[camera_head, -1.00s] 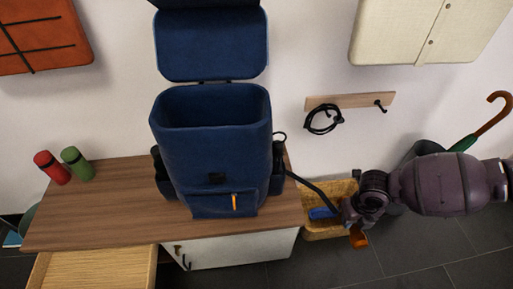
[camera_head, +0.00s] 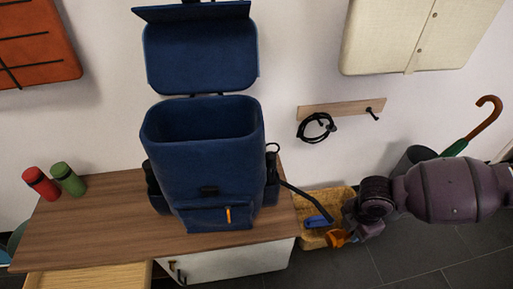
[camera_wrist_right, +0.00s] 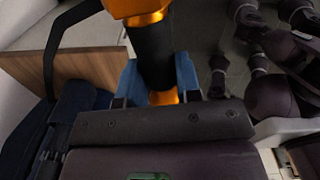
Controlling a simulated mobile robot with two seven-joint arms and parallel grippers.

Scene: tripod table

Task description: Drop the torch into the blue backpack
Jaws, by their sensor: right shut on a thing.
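The blue backpack (camera_head: 208,180) stands upright on the wooden-topped table, its lid raised and its top opening facing up. My right gripper (camera_head: 347,236) is low to the right of the backpack, in front of the wicker basket. It is shut on the orange and black torch (camera_head: 338,238). In the right wrist view the torch (camera_wrist_right: 152,48) sits between the blue fingers of the gripper (camera_wrist_right: 158,82), its wide orange end pointing away. The dark blue backpack (camera_wrist_right: 70,115) shows at the left there. My left gripper is not in view.
A basket (camera_head: 335,199) with a blue item (camera_head: 317,221) is on the floor. A strap (camera_head: 303,194) sticks out from the backpack's right side. A wall rack (camera_head: 345,108) hangs above.

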